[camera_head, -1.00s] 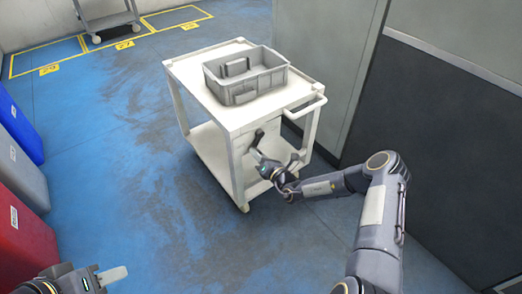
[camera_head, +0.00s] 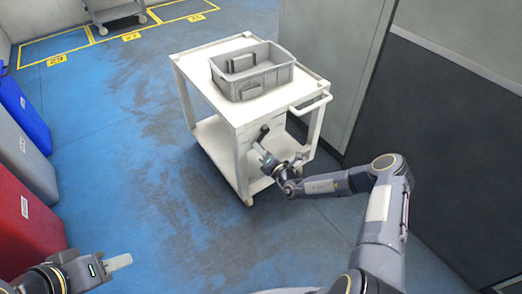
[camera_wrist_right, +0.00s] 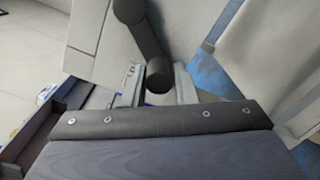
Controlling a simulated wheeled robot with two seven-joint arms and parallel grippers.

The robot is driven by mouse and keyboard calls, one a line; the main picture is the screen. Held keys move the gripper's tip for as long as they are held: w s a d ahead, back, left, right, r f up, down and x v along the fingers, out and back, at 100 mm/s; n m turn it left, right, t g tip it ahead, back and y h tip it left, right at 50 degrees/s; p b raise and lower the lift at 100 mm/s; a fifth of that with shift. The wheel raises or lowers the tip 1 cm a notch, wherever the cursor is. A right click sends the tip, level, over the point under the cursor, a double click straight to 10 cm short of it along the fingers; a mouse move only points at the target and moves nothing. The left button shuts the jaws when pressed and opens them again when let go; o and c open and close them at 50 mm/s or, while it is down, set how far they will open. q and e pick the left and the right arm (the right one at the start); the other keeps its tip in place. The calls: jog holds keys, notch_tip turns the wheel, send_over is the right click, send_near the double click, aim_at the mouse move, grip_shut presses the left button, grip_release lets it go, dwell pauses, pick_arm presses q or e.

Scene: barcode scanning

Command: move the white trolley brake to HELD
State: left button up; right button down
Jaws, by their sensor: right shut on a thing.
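The white trolley (camera_head: 240,160) stands in the middle of the head view. Its dark brake lever (camera_head: 264,130) is on the near side panel, below the top deck; the lever's round knob (camera_wrist_right: 158,75) shows in the right wrist view. My right gripper (camera_head: 262,152) is at this lever, with its two fingers (camera_wrist_right: 156,88) on either side of the knob, shut on it. The lever's markings cannot be read. My left gripper (camera_head: 118,262) is at the bottom left, away from the trolley; the gap between its fingers cannot be made out.
A grey crate (camera_head: 252,80) sits on the trolley top. A push handle (camera_head: 315,104) sticks out on its right. A grey wall or cabinet (camera_head: 440,110) stands close on the right. Red (camera_head: 28,215), grey and blue bins line the left. Blue floor (camera_head: 130,170) between is clear.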

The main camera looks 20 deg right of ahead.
jog(key=c, duration=1.3)
grip_release()
jog(key=shift+s+a+y, duration=0.25)
jog(key=shift+a+y, duration=0.05)
jog(key=shift+a, duration=0.3)
jog(key=shift+c, duration=0.2)
jog(key=shift+o, duration=0.7)
jog(key=shift+w+d, duration=0.1)
jog(key=shift+d, duration=0.05)
jog(key=shift+d, duration=0.1)
jog(key=p+v, duration=0.1)
jog(key=v, duration=0.6)
jog(key=shift+s, duration=0.4)
jog(key=shift+r, duration=0.1)
